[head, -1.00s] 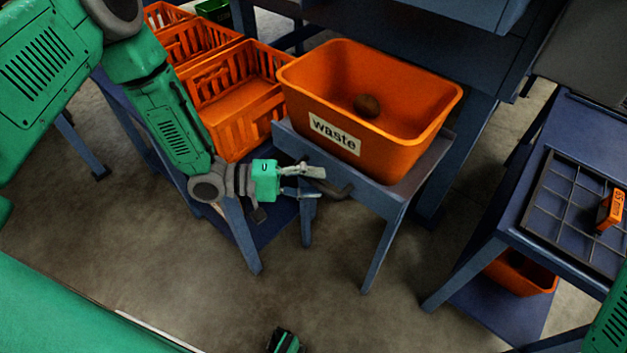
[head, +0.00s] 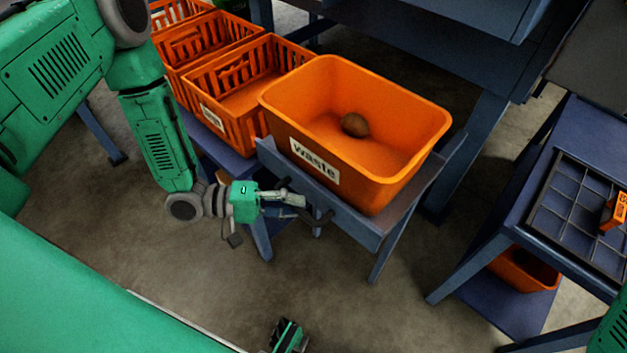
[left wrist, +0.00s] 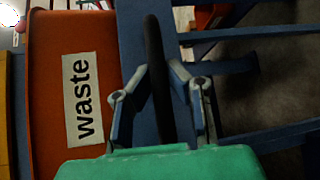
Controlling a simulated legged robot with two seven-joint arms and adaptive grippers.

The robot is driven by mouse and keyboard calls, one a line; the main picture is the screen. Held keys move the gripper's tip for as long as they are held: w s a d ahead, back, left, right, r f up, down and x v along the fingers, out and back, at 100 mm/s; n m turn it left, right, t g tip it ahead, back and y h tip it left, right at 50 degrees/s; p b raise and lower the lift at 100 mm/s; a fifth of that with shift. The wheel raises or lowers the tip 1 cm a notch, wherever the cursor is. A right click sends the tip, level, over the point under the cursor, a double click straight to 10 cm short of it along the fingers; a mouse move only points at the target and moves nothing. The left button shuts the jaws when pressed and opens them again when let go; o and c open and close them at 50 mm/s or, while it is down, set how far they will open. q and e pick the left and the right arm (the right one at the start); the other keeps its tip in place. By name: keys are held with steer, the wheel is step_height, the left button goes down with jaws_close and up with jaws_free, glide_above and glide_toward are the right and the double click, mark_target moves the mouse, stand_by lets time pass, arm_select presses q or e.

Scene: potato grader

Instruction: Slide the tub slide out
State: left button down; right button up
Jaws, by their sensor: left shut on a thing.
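The orange waste tub (head: 395,178) stands upright on the blue-grey tub slide (head: 345,213), with one brown potato (head: 354,125) inside. A dark bar handle (head: 322,222) is on the slide's front. My left gripper (head: 300,205) is at this handle, shut on it. In the left wrist view the black handle (left wrist: 156,65) stands between the two fingers of the gripper (left wrist: 159,85), and the tub's waste label (left wrist: 83,98) is to the left. The fingers hide part of the handle in the head view.
Slatted orange crates (head: 245,85) stand on a low shelf left of the tub. A blue table (head: 510,215) with a gridded tray (head: 573,205) is at the right, another orange tub (head: 525,268) beneath it. The floor (head: 340,300) in front of the slide is clear.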

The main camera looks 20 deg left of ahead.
arm_select(q)
steer(key=s+a+p, duration=0.2)
steer(key=s+a, duration=0.1)
steer(key=s, duration=0.8)
steer(key=shift+a+f, duration=0.2)
steer(key=shift+a, duration=0.2)
steer(key=shift+s, duration=0.1)
steer(key=c, duration=1.8)
jaws_free()
steer(key=shift+o, duration=1.3)
steer(key=shift+s, duration=0.1)
steer(key=shift+a, duration=0.3)
